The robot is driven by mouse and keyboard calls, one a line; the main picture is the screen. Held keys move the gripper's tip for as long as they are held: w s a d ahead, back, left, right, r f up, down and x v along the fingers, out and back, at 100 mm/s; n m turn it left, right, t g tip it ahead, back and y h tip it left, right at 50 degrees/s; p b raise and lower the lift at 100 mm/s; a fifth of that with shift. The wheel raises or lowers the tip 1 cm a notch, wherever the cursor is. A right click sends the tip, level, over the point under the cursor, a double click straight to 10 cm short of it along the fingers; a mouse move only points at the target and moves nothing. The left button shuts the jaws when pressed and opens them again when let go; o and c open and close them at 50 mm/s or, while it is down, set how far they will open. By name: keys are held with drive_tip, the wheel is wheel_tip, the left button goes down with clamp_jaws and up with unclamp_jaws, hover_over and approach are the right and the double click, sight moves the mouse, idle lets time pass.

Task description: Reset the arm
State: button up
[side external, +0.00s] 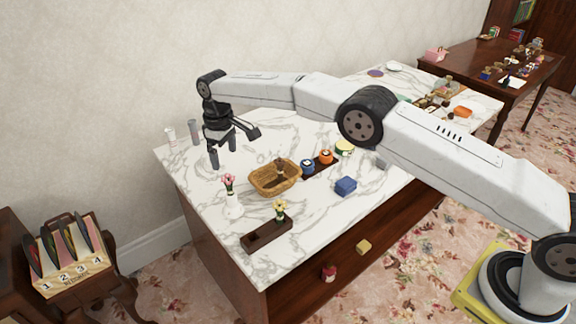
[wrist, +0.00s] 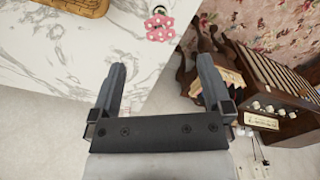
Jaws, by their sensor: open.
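My gripper (side external: 222,154) is in the side external view, above the back left part of the marble-topped table (side external: 215,250). It points down and is empty. In the wrist view its two dark fingers (wrist: 158,90) stand wide apart with nothing between them. Beyond the fingers the wrist view shows the marble top, its edge and the floor. My arm reaches across the table from its base at the lower right.
A wicker basket (side external: 262,186), a white vase with pink flowers (side external: 233,203), a dark tray (side external: 258,239) with a yellow flower and a blue block (side external: 346,186) stand on the table. Two small cylinders (side external: 194,132) are near the wall. A numbered rack (side external: 75,262) is at lower left.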

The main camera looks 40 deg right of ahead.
drive_tip(key=shift+d+r, duration=0.1)
drive_tip(key=shift+d, duration=0.05)
drive_tip(key=shift+s+d+r, duration=0.3)
drive_tip(key=shift+d+r, duration=0.2)
drive_tip(key=shift+d, duration=0.2)
drive_tip(key=s+d+m+t, duration=0.1)
drive_tip(key=s+d, duration=0.4)
drive_tip(key=s, duration=0.6)
drive_tip(key=s+d+m, duration=0.3)
drive_tip(key=s+d, duration=0.2)
drive_tip(key=s, duration=0.7)
drive_tip(key=s+d+m+t, duration=0.1)
drive_tip(key=s+d, duration=0.4)
drive_tip(key=s, duration=0.6)
drive_tip(key=shift+s+d+r+m+t, duration=0.15)
drive_tip(key=shift+r+m+t, duration=0.15)
drive_tip(key=shift+r+m, duration=0.15)
